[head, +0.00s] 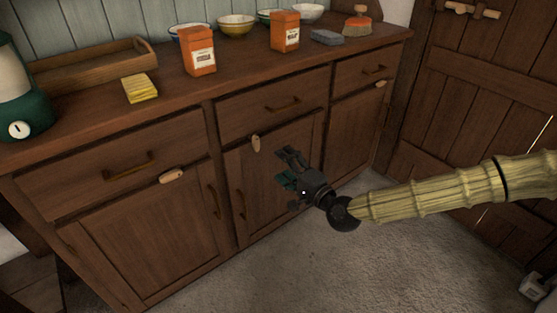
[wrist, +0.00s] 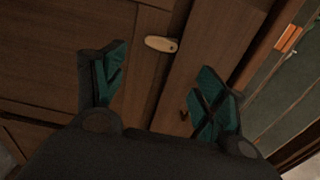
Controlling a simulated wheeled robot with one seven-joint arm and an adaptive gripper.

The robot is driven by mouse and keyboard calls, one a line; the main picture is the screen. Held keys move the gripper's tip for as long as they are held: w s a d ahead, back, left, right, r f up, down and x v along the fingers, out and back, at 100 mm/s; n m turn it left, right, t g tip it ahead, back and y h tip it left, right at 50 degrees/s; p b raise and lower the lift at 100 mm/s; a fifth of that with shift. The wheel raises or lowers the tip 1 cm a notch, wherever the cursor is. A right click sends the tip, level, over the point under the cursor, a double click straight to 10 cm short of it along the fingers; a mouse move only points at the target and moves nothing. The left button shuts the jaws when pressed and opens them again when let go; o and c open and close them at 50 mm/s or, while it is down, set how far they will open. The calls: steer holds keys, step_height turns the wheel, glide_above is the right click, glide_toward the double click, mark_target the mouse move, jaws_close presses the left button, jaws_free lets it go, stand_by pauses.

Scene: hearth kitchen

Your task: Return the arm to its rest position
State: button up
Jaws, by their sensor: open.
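My gripper (head: 290,168) is in front of the middle of the wooden cabinet (head: 108,216), below the countertop. My bamboo-like arm reaches in from the right side of the head view. In the wrist view my gripper (wrist: 160,92) has its two green-padded fingers spread wide apart, with nothing between them. Behind the fingers, the wrist view shows the cabinet front (wrist: 60,50) and a pale wooden latch (wrist: 161,44). I cannot tell the exact gap between the fingertips and the cabinet.
On the counter are a wooden tray (head: 92,70), yellow sponge (head: 139,88), two orange boxes (head: 199,52), several bowls (head: 236,24), a grey block (head: 327,37), a brush (head: 357,25) and a green appliance (head: 20,95). A plank door (head: 485,95) stands right.

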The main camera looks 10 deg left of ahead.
steer(key=shift+s+d, duration=0.1)
steer(key=shift+d, duration=0.1)
stand_by(0.3)
steer(key=s+d+f+n+g+h, duration=0.2)
steer(key=s+d+f+g+h, duration=0.15)
steer(key=s+f, duration=0.8)
steer(key=s+d+f+n+g+h, duration=0.1)
steer(key=s+d+f+g+h, duration=0.2)
steer(key=s+f, duration=0.8)
steer(key=s+d+f+n+g+h, duration=0.1)
steer(key=s+d+f+h, duration=0.1)
steer(key=s+d+f, duration=0.35)
steer(key=s+d+f+n+g+h, duration=0.1)
steer(key=s+d+f, duration=0.2)
steer(key=d, duration=0.5)
steer(key=s+d+f+n+g+h, duration=0.1)
steer(key=s+d+f+h, duration=0.1)
steer(key=s+d+f, duration=0.35)
steer(key=s+d+r+n+g+h, duration=0.1)
steer(key=s+d+r+g+h, duration=0.15)
steer(key=d, duration=0.85)
step_height(320, 180, up, 27)
steer(key=t+p, duration=0.1)
steer(key=p, duration=2.7)
steer(key=shift+s, duration=0.3)
steer(key=shift+r, duration=0.1)
